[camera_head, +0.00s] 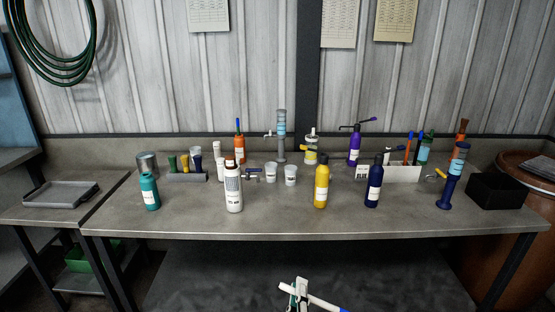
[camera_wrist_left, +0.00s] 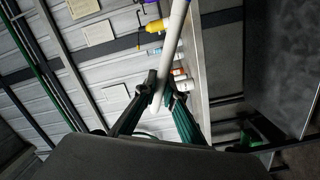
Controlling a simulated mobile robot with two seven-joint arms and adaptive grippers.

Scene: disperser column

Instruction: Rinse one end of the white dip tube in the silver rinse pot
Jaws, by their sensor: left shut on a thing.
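The white dip tube (camera_head: 322,300) is at the bottom of the head view, in front of the bench, tilted down to the right with a blue part at its right end. My left gripper (camera_head: 299,290) is shut on it. In the left wrist view, the tube (camera_wrist_left: 175,40) runs up and out of the frame from between the fingertips of the left gripper (camera_wrist_left: 163,93). A silver pot (camera_head: 147,163) stands at the back left of the bench, well apart from the gripper. Its inside cannot be made out. My right gripper is not in view.
The grey bench (camera_head: 270,222) has a bare front strip. A teal bottle (camera_head: 150,191) stands in front of the silver pot. A holder with several small bottles (camera_head: 187,176) is right of it. White (camera_head: 233,190) and yellow (camera_head: 321,183) bottles stand mid-bench. A tray (camera_head: 60,195) lies on the left side table.

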